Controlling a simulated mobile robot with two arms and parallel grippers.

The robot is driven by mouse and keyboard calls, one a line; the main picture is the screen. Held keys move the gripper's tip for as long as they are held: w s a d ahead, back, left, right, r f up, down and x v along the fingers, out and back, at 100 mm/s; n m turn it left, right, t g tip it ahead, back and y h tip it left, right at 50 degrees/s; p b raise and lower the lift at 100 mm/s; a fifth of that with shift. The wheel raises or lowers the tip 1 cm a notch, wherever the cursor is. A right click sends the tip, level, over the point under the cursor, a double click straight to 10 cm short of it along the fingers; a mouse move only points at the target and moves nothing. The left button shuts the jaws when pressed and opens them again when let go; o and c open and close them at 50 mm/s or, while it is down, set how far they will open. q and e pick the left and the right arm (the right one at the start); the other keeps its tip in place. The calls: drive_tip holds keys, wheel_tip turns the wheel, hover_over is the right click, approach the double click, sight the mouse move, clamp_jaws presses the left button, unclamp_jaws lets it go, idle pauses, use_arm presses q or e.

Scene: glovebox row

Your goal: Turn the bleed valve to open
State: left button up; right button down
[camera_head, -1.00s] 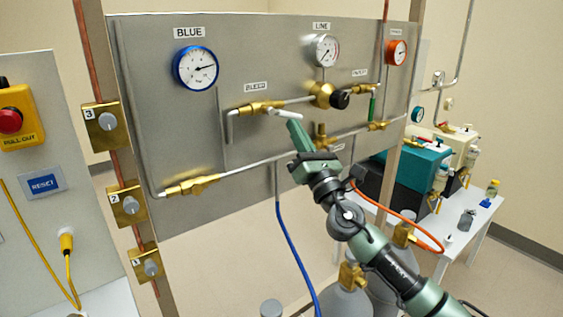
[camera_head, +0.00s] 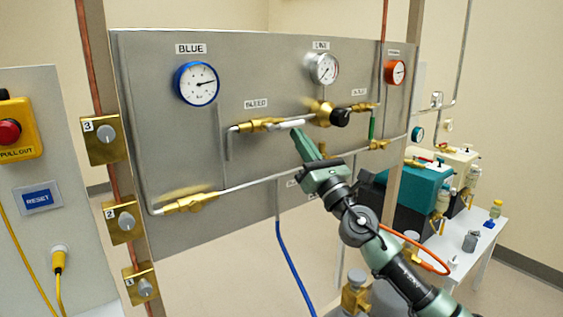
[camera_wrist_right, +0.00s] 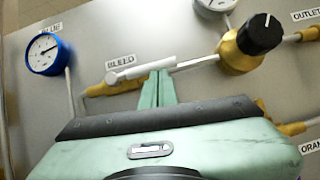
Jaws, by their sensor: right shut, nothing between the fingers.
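The bleed valve (camera_head: 262,125) is a brass fitting on the pipe under the BLEED label, with a white lever handle (camera_head: 290,124). The lever points right and lies nearly in line with the pipe. In the right wrist view the lever (camera_wrist_right: 145,70) looks almost parallel to the pipe, and the brass body (camera_wrist_right: 98,89) shows below its left end. My right gripper (camera_head: 297,133) is shut and empty. Its fingertips (camera_wrist_right: 160,74) are at the lever's underside near the free end, touching or very close. My left gripper is not in view.
A black regulator knob (camera_head: 340,117) is right of the lever, with the line gauge (camera_head: 324,68) above. A blue gauge (camera_head: 196,83) is upper left. A lower pipe with a brass fitting (camera_head: 190,203) crosses the panel (camera_head: 150,120). A blue hose (camera_head: 290,260) hangs below.

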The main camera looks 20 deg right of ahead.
drive_tip(key=shift+f, duration=0.1)
drive_tip(key=b+v, duration=0.2)
drive_tip(key=v, duration=0.5)
drive_tip(key=shift+s+f, duration=0.2)
drive_tip(key=shift+s, duration=0.1)
drive_tip(key=shift+d, duration=0.1)
